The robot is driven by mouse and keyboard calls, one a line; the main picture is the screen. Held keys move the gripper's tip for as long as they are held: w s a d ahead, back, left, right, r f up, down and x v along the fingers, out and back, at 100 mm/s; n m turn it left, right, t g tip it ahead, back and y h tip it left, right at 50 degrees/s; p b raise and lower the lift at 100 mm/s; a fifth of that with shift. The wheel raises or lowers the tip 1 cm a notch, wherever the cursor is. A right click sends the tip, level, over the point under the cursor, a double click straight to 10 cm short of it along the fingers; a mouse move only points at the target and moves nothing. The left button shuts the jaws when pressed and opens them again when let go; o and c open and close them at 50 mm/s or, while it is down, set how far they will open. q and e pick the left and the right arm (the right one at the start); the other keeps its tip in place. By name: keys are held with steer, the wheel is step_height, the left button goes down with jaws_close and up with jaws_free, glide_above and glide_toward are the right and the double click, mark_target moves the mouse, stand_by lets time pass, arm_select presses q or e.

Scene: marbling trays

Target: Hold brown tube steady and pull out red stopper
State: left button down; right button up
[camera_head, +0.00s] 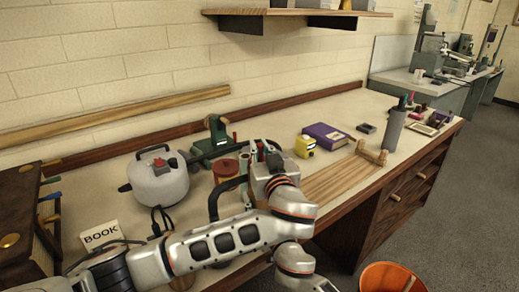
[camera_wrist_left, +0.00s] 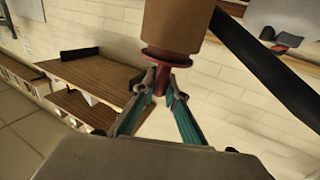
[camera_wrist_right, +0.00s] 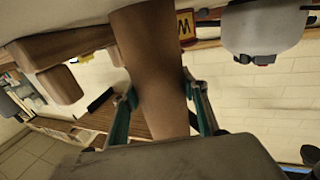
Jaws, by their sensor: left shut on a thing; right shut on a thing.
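The brown tube (camera_wrist_left: 172,22) fills the top of the left wrist view, with the red stopper (camera_wrist_left: 168,58) at its lower end. The stopper's flange shows against or very close to the tube's end; I cannot tell if there is a gap. My left gripper (camera_wrist_left: 160,84) is shut on the stopper's narrow stem. In the right wrist view the brown tube (camera_wrist_right: 148,50) runs between the fingers of my right gripper (camera_wrist_right: 159,88), which is shut on its sides. In the head view my left gripper (camera_head: 262,158) is over the bench, and the tube is not clearly visible.
A white-grey pot (camera_head: 158,180) stands left of my left gripper, with a green-and-dark device (camera_head: 213,140) behind. A purple book (camera_head: 325,136), a yellow item (camera_head: 305,146) and a grey cylinder (camera_head: 392,128) are to the right. A wooden board (camera_head: 335,178) lies near the front edge.

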arm_select(q)
steer(key=shift+r, duration=1.2)
arm_select(e)
steer(key=o, duration=1.3)
steer(key=shift+o, duration=0.2)
steer(key=shift+s, duration=0.1)
